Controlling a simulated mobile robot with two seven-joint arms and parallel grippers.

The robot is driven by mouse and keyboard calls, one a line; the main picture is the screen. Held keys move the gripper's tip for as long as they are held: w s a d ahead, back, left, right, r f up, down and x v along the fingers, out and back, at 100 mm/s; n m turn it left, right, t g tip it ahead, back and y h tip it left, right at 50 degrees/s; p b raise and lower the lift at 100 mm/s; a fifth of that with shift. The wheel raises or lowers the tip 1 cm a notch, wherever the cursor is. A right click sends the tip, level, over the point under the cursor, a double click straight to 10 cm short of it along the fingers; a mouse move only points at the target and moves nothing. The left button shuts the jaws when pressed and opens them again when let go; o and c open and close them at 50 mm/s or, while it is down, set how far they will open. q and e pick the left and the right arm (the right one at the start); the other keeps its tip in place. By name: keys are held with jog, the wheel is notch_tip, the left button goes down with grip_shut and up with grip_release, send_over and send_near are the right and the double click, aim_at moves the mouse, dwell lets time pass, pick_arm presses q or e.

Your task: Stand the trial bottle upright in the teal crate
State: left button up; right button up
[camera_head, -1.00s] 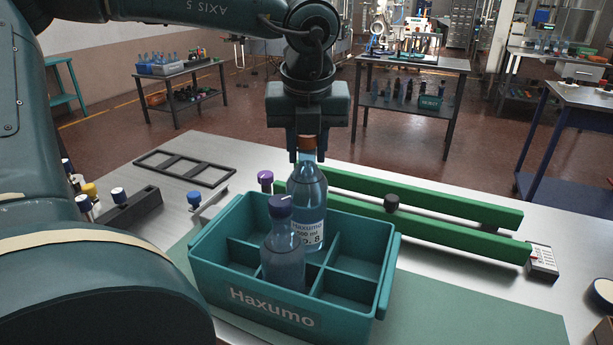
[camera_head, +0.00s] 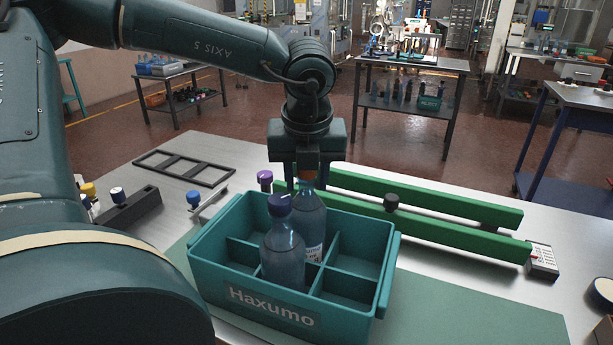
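The teal crate (camera_head: 212,276), marked Haxumo, stands on the table with dividers making several compartments. The trial bottle (camera_head: 312,222), bluish with an orange-brown cap and a white label, is upright and partly inside a back, middle compartment. Its base is hidden, so I cannot tell whether it touches the floor. My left gripper (camera_head: 306,180) points straight down over the crate, its fingers shut around the bottle's cap. A second bottle (camera_head: 283,250) with a dark blue cap stands in the crate in front and partly covers the trial bottle. My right gripper is not in view.
Two green rails (camera_head: 430,230) lie behind the crate, with a dark round knob (camera_head: 391,202) near them. A purple cap (camera_head: 265,177) shows just behind the crate. A black frame (camera_head: 186,167) lies at the back left. The right-hand crate compartments are empty.

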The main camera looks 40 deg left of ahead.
pick_arm(q)
jog(key=shift+o, duration=1.3)
jog(key=shift+r, duration=0.1)
jog(key=shift+r+p, duration=0.25)
jog(key=shift+p, duration=0.1)
jog(key=v, duration=1.1)
jog(key=shift+r, duration=0.3)
jog(key=shift+s+d, duration=0.1)
